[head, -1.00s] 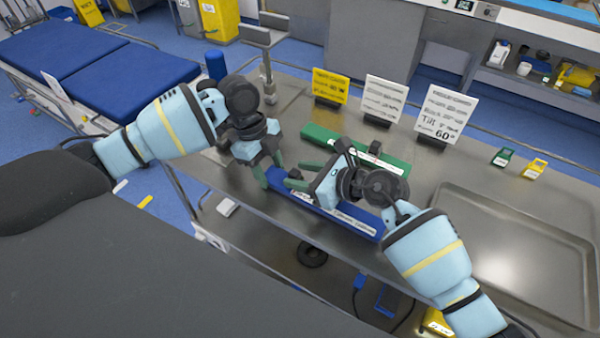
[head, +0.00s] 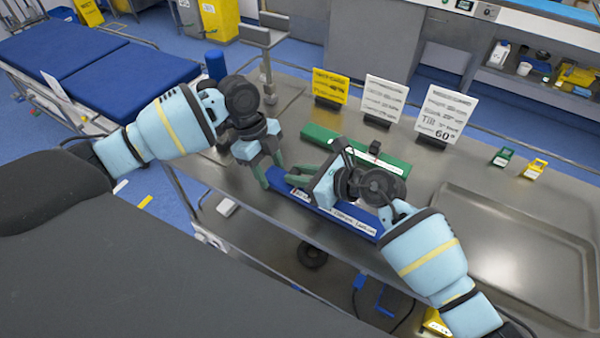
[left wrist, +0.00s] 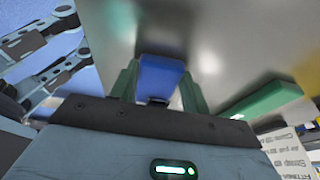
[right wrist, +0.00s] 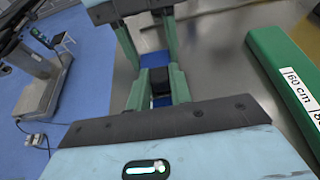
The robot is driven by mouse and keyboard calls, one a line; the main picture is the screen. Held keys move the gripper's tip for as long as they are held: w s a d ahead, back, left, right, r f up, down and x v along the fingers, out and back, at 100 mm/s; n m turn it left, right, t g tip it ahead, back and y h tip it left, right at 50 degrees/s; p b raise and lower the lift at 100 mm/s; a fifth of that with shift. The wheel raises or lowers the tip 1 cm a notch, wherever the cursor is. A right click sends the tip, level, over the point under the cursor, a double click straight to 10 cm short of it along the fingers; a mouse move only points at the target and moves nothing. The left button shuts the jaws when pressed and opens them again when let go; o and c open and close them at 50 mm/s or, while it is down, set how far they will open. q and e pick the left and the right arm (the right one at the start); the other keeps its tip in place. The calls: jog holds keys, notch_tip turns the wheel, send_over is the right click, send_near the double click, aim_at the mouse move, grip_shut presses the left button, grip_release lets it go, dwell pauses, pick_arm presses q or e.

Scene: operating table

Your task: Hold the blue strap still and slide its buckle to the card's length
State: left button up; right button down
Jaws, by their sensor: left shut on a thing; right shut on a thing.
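The blue strap (head: 345,216) lies lengthwise near the table's front edge, with white labels on it. My left gripper (head: 271,174) is shut on its left end; the blue end (left wrist: 161,75) shows between the green fingers in the left wrist view. My right gripper (head: 297,179) is shut on the black buckle (right wrist: 155,82), close beside my left gripper. Blue strap shows on both sides of the buckle. The card (head: 442,113) is white, stands behind the strap and reads 60.
A green bar (head: 318,137) lies behind the strap; its label reads 60 cm in the right wrist view (right wrist: 290,85). A yellow card (head: 330,87) and another white card (head: 384,98) stand behind it. A metal tray (head: 455,200) is at right.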

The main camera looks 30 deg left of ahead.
jog(key=d, duration=0.5)
jog(key=shift+s, duration=0.25)
jog(key=c, duration=1.2)
grip_release()
jog(key=shift+c, duration=0.2)
jog(key=v, duration=1.2)
jog(key=shift+r, duration=0.1)
pick_arm(q)
jog(key=o, duration=1.1)
jog(key=shift+c, duration=0.2)
